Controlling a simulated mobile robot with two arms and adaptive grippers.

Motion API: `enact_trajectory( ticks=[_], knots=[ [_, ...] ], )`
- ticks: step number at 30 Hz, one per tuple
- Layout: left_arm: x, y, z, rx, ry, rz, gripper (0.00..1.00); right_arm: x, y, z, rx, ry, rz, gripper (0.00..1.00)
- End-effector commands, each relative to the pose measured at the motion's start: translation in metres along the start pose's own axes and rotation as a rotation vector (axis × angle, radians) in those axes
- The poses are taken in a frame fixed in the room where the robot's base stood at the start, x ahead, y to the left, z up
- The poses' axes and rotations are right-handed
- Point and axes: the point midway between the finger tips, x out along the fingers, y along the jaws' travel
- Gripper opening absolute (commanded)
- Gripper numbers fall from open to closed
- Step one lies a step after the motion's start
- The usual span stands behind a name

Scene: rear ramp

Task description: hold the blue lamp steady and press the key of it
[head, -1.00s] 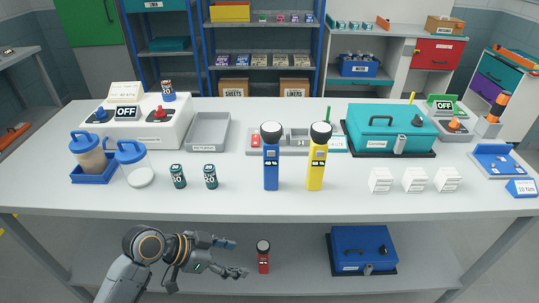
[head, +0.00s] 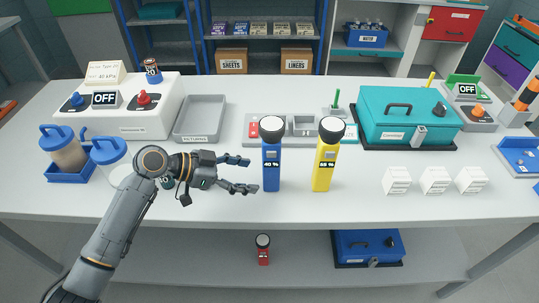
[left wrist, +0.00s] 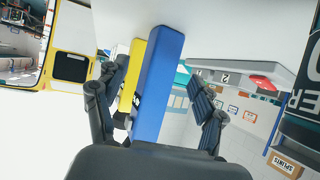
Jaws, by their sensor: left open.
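The blue lamp (head: 271,172) stands upright on the table, with a dark and white round head, a grey square key on its front and a "40 %" display. My left gripper (head: 252,174) is open just to the left of the lamp, its fingers pointing at it. In the left wrist view the blue lamp (left wrist: 160,85) appears tilted, between the two spread fingers; I cannot see contact. The similar yellow lamp (head: 323,168) stands to its right and shows behind it in the left wrist view (left wrist: 132,75). My right gripper is not in view.
The grey returns tray (head: 200,120) lies behind my left gripper. A teal case (head: 405,118) and several white boxes (head: 435,181) stand on the right. Blue-lidded jars (head: 62,150) are at left. A red lamp (head: 263,250) is on the lower shelf. The front table strip is clear.

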Motion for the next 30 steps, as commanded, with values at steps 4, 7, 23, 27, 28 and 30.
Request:
enact_trajectory(
  ticks=[4, 7, 23, 27, 28, 30],
  knots=[
    [0.025, 0.0, 0.001, -0.001, 0.002, 0.001, 0.7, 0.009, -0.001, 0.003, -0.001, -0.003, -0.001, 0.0],
    [0.039, 0.0, 0.003, 0.001, 0.001, 0.001, 0.7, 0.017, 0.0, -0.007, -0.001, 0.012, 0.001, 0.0],
    [0.066, 0.0, 0.0, -0.001, -0.001, 0.0, 0.7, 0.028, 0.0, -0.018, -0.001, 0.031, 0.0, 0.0],
    [0.066, 0.0, 0.0, -0.001, -0.001, 0.0, 0.68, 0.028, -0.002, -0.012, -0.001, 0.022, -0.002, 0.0],
    [0.066, 0.0, 0.0, -0.001, -0.001, 0.0, 0.62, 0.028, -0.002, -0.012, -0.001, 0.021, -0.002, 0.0],
    [0.066, 0.0, 0.0, -0.001, -0.001, 0.0, 0.47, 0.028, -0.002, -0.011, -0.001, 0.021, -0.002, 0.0]
  ],
)
